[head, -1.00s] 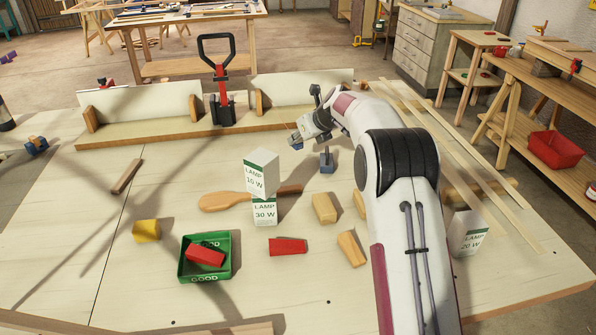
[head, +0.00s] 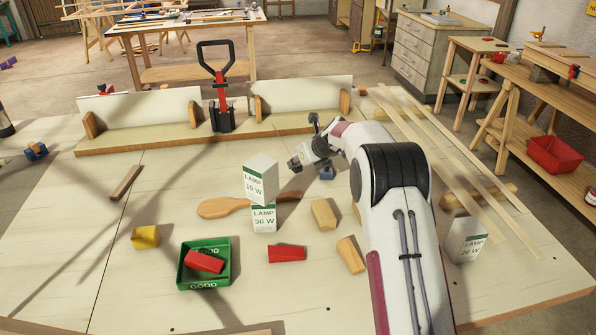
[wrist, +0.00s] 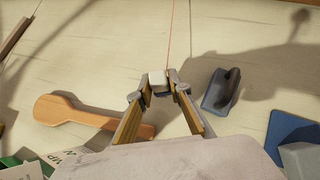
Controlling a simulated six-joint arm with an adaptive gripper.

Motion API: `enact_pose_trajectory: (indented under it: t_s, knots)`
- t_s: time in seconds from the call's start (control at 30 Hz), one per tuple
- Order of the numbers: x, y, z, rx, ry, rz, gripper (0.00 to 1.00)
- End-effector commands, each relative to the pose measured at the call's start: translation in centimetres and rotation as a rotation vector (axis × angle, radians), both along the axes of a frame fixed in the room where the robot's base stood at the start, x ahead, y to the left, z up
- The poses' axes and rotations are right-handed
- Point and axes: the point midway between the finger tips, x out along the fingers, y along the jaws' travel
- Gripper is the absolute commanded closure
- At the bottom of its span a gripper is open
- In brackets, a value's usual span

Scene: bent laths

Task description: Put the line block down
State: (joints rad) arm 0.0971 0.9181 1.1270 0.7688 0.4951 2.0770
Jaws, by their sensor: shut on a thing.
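My gripper (wrist: 165,85) is shut on a small pale block, the line block (wrist: 157,78), at its fingertips in the wrist view. A thin red line runs from near the fingertips to the top of that view. In the head view my gripper (head: 295,164) is low over the bench behind the stacked lamp boxes. The block is too small to make out there. I cannot tell whether it touches the bench top.
A blue block with a dark handle (wrist: 221,92) stands just right of my gripper. A wooden paddle (wrist: 75,112) lies to the left. Stacked lamp boxes (head: 262,182), a green tray (head: 204,284) and loose blocks are nearer. Bare bench top lies beyond the fingertips.

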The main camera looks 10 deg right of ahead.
Motion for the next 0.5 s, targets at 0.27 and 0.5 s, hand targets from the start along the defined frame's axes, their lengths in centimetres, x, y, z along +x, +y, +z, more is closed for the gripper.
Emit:
enact_pose_trajectory:
  t_s: [0.27,0.5]
  knots:
    - [0.0,0.0,-2.8,0.001,0.002,0.0,1.0]
    - [0.0,0.0,-3.4,-0.001,0.001,0.001,1.0]
